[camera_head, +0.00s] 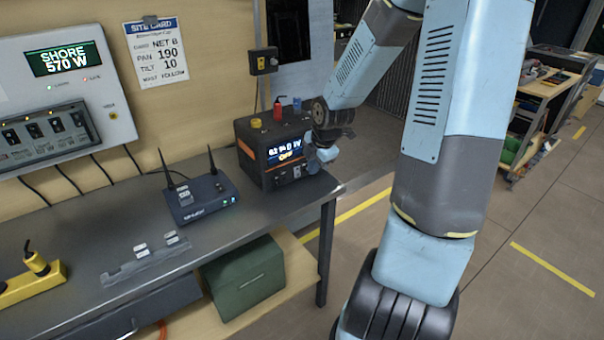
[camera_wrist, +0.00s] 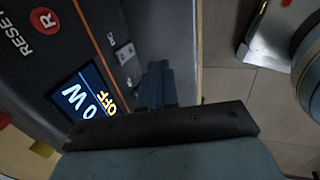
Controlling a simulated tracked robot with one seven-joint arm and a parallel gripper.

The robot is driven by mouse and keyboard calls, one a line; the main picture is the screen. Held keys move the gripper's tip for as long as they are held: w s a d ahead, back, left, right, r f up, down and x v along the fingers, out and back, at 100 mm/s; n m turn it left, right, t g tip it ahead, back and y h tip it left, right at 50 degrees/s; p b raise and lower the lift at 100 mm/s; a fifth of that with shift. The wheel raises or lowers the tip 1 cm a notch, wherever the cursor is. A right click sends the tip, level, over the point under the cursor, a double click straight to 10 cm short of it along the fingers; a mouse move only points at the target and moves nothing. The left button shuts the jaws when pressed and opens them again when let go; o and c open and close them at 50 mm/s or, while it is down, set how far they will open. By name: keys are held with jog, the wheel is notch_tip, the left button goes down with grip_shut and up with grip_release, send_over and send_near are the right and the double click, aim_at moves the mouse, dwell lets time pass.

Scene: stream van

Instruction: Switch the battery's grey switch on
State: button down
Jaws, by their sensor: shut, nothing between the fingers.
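The battery (camera_head: 250,153) is a dark box with an orange stripe at the right end of the bench. Its front display (camera_head: 285,151) shows "0 W" and an orange "OFF", which also reads in the wrist view (camera_wrist: 90,98). A small grey switch (camera_wrist: 124,54) sits on the front panel beside the display in the wrist view. My gripper (camera_wrist: 155,82) is shut and empty, its fingers close to the panel just right of the switch. Whether they touch the panel, I cannot tell. In the head view my gripper (camera_head: 318,156) is at the battery's front right, partly covering that side.
A red reset button (camera_wrist: 46,20) is on the same panel. A router (camera_head: 200,198) with two antennas stands left of the battery. A wall unit (camera_head: 60,85) shows "SHORE 570 W". A green box (camera_head: 243,280) lies below the bench.

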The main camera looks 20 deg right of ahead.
aim_at(298, 174)
jog(key=shift+x, duration=3.1)
jog(key=shift+w+a+f, duration=0.1)
jog(key=shift+w+a, duration=0.15)
jog(key=shift+w, duration=0.7)
jog(key=shift+w+a, duration=0.3)
jog(key=shift+w, duration=0.65)
jog(key=shift+w, duration=0.25)
jog(key=shift+a, duration=0.1)
jog(key=shift+w, duration=0.1)
jog(key=shift+w+r, duration=0.15)
jog(key=shift+r, duration=0.75)
